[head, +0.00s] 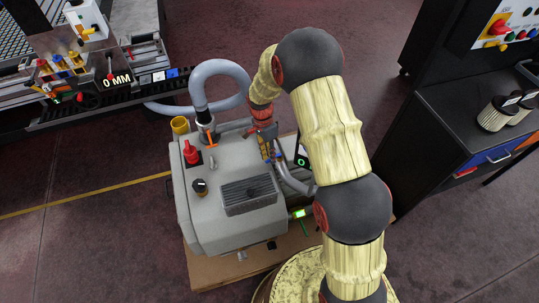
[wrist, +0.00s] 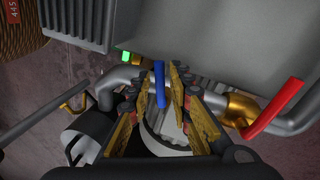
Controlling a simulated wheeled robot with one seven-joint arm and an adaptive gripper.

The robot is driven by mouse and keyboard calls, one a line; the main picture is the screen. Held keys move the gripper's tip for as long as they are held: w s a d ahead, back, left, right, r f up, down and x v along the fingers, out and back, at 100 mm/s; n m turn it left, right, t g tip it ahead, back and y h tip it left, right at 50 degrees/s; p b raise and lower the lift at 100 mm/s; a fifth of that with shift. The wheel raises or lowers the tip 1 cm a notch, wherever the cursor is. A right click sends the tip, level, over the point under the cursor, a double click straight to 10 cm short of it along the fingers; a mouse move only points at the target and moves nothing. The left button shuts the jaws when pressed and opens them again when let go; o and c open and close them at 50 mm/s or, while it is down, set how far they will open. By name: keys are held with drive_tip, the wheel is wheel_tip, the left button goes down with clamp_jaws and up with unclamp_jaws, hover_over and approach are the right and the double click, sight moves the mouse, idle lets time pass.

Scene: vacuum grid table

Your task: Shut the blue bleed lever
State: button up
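The blue bleed lever (wrist: 160,84) stands up near the middle of the wrist view, on the grey pipework beside the pump housing. My gripper (wrist: 165,80) is open around it, one finger on each side. The lever lies close to the left finger, and I cannot tell whether they touch. In the head view my gripper (head: 267,143) is at the right rear side of the grey pump (head: 215,222), with my arm partly in front.
A red lever (wrist: 272,108) on a brass valve (wrist: 242,106) stands to the right in the wrist view. A grey hose (head: 222,68) loops behind the pump. A dark cabinet (head: 440,130) stands at the right. The floor left of the pump is clear.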

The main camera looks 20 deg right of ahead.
clamp_jaws()
idle(0.6)
